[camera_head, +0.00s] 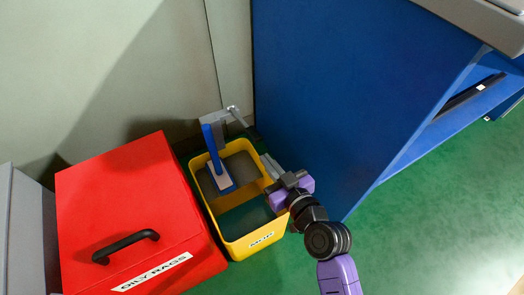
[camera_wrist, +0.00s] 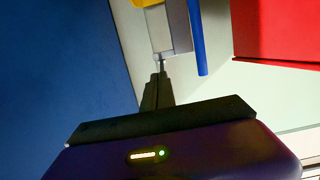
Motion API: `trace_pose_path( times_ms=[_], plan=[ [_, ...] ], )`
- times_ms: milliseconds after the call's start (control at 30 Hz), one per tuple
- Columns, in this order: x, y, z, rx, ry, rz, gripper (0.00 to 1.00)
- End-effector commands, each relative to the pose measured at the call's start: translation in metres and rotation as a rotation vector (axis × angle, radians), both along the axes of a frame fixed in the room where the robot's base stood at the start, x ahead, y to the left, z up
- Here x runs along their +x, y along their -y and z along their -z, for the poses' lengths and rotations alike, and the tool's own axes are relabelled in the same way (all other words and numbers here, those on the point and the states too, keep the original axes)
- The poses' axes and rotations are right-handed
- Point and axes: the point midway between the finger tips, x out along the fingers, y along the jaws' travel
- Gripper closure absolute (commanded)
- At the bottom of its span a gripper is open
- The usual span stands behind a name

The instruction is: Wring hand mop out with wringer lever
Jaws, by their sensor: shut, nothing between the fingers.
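The yellow mop bucket (camera_head: 258,238), labelled MOP, stands on the green floor. The hand mop (camera_head: 213,150) has a blue upright handle, and its pale blue-edged head is inside the bucket at the far left. A grey rod with a bright round end (camera_head: 236,114), which looks like the wringer lever, rises at the bucket's back edge. My gripper (camera_head: 272,166) is over the bucket's right rim, apart from the mop handle. In the wrist view its dark fingers (camera_wrist: 160,82) are together and empty, in line with a grey block (camera_wrist: 170,32); contact cannot be told. The blue handle (camera_wrist: 197,38) shows beside it.
A red OILY RAGS bin (camera_head: 125,205) with a black handle stands close to the bucket's left. A tall blue cabinet side (camera_head: 335,90) stands close on the right. A pale wall (camera_head: 100,65) is behind. Green floor (camera_head: 440,225) is free at the lower right.

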Motion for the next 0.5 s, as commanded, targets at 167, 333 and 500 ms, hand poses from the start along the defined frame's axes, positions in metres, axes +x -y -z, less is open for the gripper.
trace_pose_path(
  times_ms=[167, 333, 500],
  plan=[
    [-0.028, 0.018, -0.002, 0.002, 0.002, 0.0, 1.0],
    [-0.042, 0.028, -0.003, 0.003, 0.004, -0.001, 1.0],
    [-0.047, 0.032, -0.003, 0.002, 0.007, 0.0, 1.0]
  ],
)
